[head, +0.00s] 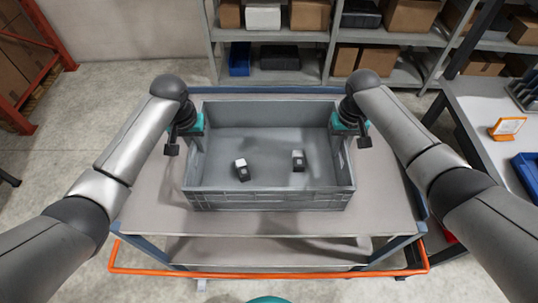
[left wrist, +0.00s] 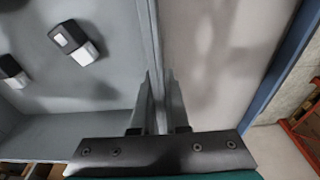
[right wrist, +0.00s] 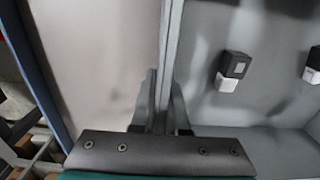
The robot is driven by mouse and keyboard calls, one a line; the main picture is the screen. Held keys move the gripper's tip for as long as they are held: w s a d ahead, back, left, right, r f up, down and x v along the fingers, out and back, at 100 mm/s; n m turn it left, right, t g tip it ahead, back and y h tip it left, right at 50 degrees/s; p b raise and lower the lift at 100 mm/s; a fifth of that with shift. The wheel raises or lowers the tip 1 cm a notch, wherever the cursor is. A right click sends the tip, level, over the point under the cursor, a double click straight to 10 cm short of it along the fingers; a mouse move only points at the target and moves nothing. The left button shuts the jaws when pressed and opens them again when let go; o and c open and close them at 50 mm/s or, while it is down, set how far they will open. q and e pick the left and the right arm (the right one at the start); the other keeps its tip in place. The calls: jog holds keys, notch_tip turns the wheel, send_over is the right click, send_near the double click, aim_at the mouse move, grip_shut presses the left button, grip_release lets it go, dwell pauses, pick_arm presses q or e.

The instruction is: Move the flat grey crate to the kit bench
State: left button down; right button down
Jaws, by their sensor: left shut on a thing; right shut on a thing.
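The flat grey crate (head: 270,198) stands on a table-like cart in the head view, with two small black-and-white items inside it, one left of centre (head: 242,170) and one to the right (head: 298,160). My left gripper (head: 190,140) is shut on the crate's left wall; the left wrist view shows its fingers (left wrist: 158,105) on both sides of that wall. My right gripper (head: 345,138) is shut on the right wall, and the right wrist view shows its fingers (right wrist: 163,105) straddling it. In the head view the fingertips are largely hidden by the wrists.
The cart top (head: 385,205) has free room around the crate. An orange rail (head: 270,275) runs along the cart's near side. Shelves with boxes (head: 410,15) stand behind.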

pick_arm(q)
jog(key=shift+r, duration=0.25)
pick_arm(e)
jog(key=shift+r, duration=0.25)
